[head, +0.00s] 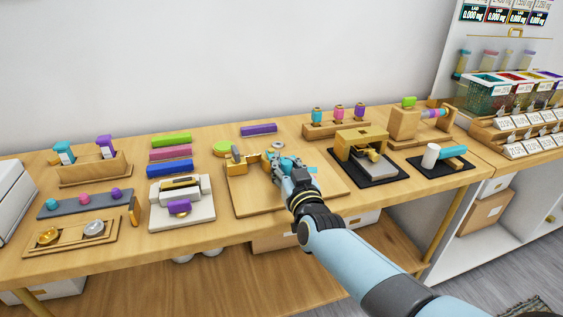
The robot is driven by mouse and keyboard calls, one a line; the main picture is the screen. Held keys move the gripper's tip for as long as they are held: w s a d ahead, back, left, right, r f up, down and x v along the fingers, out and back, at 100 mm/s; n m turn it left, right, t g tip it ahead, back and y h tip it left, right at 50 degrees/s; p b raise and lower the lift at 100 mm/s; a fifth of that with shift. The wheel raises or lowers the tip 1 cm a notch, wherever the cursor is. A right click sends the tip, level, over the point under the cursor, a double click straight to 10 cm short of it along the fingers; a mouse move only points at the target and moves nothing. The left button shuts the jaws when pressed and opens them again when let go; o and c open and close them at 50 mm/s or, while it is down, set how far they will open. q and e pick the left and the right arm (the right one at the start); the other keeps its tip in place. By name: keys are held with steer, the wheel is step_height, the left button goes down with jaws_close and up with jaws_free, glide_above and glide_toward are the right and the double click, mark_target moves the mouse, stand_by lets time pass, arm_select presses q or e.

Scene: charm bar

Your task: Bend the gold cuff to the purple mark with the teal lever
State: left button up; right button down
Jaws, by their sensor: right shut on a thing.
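A wooden bending board (241,201) lies near the middle of the bench. A gold-coloured fitting (237,161) stands on its left part. My right gripper (278,167) reaches over the board from the lower right. It is shut on the teal lever (271,154), of which only a small part shows beside the fingers. The gripper and wrist hide much of the board's middle. I cannot clearly make out the gold cuff or the purple mark there. My left gripper is not in view.
A gold press (361,145) on a black mat stands to the right, and a white cylinder (430,156) farther right. Coloured bars (171,140) lie behind. A ring tray (70,236) is at the front left.

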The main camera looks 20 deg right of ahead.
steer(key=shift+s+a+f, duration=0.25)
steer(key=shift+s+f, duration=0.15)
steer(key=shift+f, duration=0.15)
steer(key=c, duration=1.5)
jaws_free()
steer(key=shift+s, duration=0.1)
steer(key=o, duration=0.4)
steer(key=shift+s+r, duration=0.2)
steer(key=shift+r, duration=0.2)
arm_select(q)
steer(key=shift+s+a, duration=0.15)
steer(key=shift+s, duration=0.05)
arm_select(e)
steer(key=shift+o, duration=0.4)
steer(key=shift+w, duration=0.25)
steer(key=shift+r, duration=0.1)
steer(key=shift+s, duration=0.35)
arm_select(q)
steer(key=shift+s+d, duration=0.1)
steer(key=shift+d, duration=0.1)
arm_select(e)
steer(key=s, duration=1.1)
steer(key=shift+a, duration=0.45)
